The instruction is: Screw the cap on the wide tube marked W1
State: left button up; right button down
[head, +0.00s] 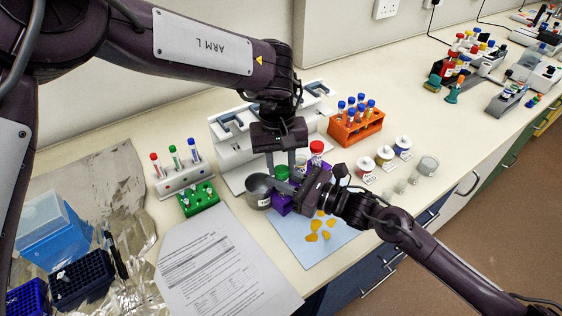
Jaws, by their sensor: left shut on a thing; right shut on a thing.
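A purple rack (283,209) stands at the front middle of the bench, partly hidden by my grippers. My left gripper (282,168) points down over it and is shut on a green cap (281,173). My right gripper (284,186) comes from the right, just below the cap, and is shut on what seems to be the wide tube, mostly hidden between the fingers. I cannot read a W1 mark, nor tell whether cap and tube touch. A red-capped tube (316,152) stands just right of my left gripper.
A metal beaker (258,191) stands close left of the rack. A blue mat (290,245) with yellow pieces lies in front. An orange rack (357,127) of capped tubes, a white stand (222,150), a green rack (198,200) and small jars (403,146) surround the spot.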

dwell(0.3)
pick_arm(q)
jog(key=o, duration=0.9)
jog(key=shift+r, duration=0.15)
jog(key=shift+w+a+r, duration=0.1)
jog(key=shift+a+r, duration=0.05)
jog(key=shift+r, duration=2)
jog(key=shift+c, duration=0.2)
